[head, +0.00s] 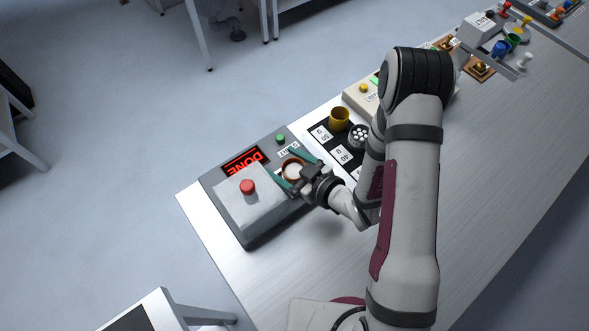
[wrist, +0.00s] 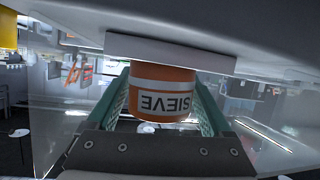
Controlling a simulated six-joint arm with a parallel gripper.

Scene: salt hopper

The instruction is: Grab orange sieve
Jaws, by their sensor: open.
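The orange sieve (wrist: 163,88) is an orange cup with a white band reading "SIEVE", upside down in the wrist view. In the head view the sieve (head: 293,169) stands at the grey station beside the DONE display, with white material inside its round rim. My gripper (head: 294,172) has its two green fingers around the sieve, one on each side. In the wrist view the fingers of my gripper (wrist: 163,92) stand left and right of the cup, with a small gap visible at the left. Contact at the right finger is hard to tell.
A grey box with a red button (head: 247,187) stands just left of the sieve. The red DONE display (head: 243,161) and a green button (head: 280,139) lie behind. A yellow cup (head: 339,119) stands on a black labelled panel to the right. The front table surface is clear.

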